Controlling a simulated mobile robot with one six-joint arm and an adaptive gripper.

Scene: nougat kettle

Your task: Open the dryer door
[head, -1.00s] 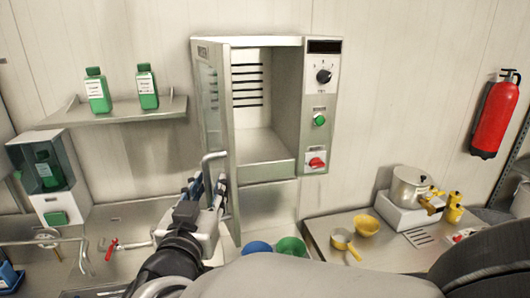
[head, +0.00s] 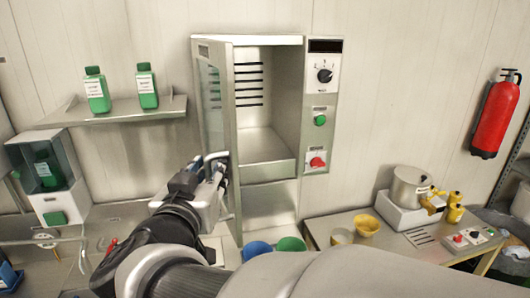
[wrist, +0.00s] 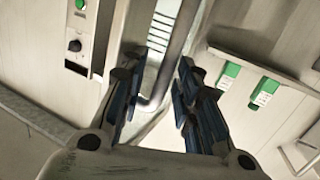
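The dryer (head: 270,145) stands against the back wall. Its door (head: 214,105) is swung out on the left side, and the interior with dark slots shows. The door's metal bar handle (head: 216,156) is on the door's outer face. My gripper (head: 205,168) is at this handle, left of the door.
A shelf (head: 120,112) with two green bottles is at the left, above a dispenser (head: 50,175). Blue and green bowls (head: 290,245) are below the dryer. A table at the right holds a pot (head: 411,186) and yellow bowl (head: 367,226). A fire extinguisher (head: 494,116) hangs at right.

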